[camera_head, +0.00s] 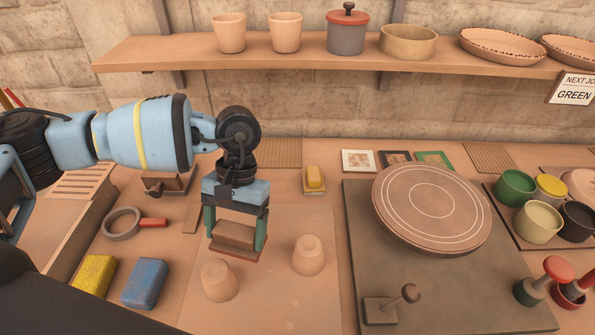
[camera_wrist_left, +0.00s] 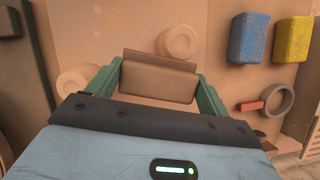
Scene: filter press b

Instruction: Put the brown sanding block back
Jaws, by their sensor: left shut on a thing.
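The brown sanding block (camera_head: 234,234) hangs between the green fingers of my left gripper (camera_head: 235,240), which is shut on it. It is held above the pale work mat (camera_head: 285,222), near the mat's left part. In the left wrist view the block (camera_wrist_left: 157,80) sits across the gap between the two fingers, with a thin wider layer along its far side. My right gripper is not in view.
Two clay cups (camera_head: 218,280) (camera_head: 308,256) stand upside down on the mat near the gripper. Yellow (camera_head: 94,275) and blue (camera_head: 145,283) sponges and a grey ring (camera_head: 122,223) lie left. A shelf (camera_head: 300,56) runs above.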

